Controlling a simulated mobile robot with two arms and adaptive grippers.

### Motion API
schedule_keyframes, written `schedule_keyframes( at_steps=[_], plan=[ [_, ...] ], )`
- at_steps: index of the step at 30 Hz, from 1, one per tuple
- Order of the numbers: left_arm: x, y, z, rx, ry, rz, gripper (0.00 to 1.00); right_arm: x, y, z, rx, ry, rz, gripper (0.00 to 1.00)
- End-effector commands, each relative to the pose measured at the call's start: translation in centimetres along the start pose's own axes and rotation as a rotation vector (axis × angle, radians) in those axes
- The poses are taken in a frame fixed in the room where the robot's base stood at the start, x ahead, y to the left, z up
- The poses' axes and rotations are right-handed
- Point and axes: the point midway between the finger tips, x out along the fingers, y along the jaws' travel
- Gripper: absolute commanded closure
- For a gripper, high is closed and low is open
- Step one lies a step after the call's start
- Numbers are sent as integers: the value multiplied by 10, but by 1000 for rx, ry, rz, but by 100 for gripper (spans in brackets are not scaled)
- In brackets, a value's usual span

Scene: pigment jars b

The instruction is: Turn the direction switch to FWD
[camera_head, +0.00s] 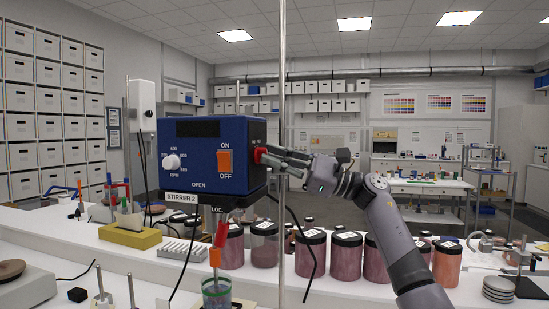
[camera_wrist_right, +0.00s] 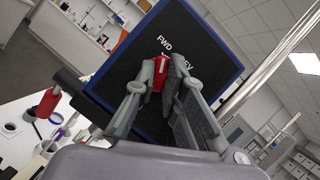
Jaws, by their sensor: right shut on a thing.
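The blue stirrer box (camera_head: 198,183), labelled STIRRER 2, has a dial and an orange ON/OFF rocker on its front. The red direction switch (camera_head: 259,155) sits on the box's right side. My right gripper (camera_head: 270,157) reaches it from the right and is shut on it. In the right wrist view the red switch (camera_wrist_right: 159,74) is between my fingers (camera_wrist_right: 162,78), against the dark side panel (camera_wrist_right: 130,72). Its upper end, with a pale mark, lies near the FWD lettering. The other label, ending in V, is partly hidden by a finger. My left gripper is not in view.
A thin vertical metal rod (camera_head: 282,110) stands right of the box. Several dark-lidded pigment jars (camera_head: 346,258) line the white bench. A yellow block (camera_head: 131,236) stands left.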

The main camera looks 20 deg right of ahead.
Motion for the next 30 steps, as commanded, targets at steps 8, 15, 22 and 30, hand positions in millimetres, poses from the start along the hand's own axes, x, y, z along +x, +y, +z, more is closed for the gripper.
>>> schedule_keyframes(
  at_steps=[8, 15, 22, 30],
  plan=[
    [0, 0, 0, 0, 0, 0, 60, 0, 1, -2, -3, 4, 2, 87],
    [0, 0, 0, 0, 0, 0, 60, 0, 0, -1, -1, 2, 1, 71],
    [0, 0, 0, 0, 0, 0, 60, 0, 0, 0, -1, 1, 0, 69],
    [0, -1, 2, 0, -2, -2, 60, -19, -1, -1, -1, 3, -3, 69]
  ],
)
